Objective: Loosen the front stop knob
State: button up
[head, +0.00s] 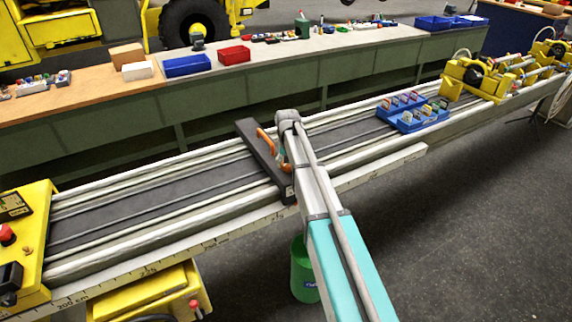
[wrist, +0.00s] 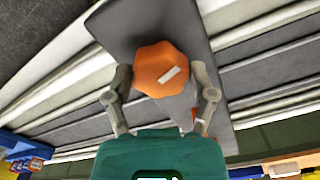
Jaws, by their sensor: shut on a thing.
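The front stop knob (wrist: 160,69) is orange and lobed, with a white mark on its face. It sits on a dark grey stop bar (wrist: 125,22) that lies across the rails. My gripper (wrist: 161,78) has one finger on each side of the knob and is shut on it. In the head view the stop bar (head: 249,135) crosses the long rail bench, with an orange handle (head: 265,141) on it.
A blue tray of small parts (head: 421,122) sits on the bench to the right. Yellow clamp units (head: 473,80) stand farther right. A yellow control box (head: 25,235) is at the left end. A green bucket (head: 302,270) stands on the floor below.

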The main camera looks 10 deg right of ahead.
jog(key=n, duration=0.6)
jog(key=shift+s+n, duration=0.1)
jog(key=shift+n, duration=0.2)
jog(key=n, duration=0.5)
jog(key=shift+n, duration=0.3)
jog(key=o, duration=1.1)
jog(key=shift+c, duration=0.2)
jog(key=shift+r, duration=0.15)
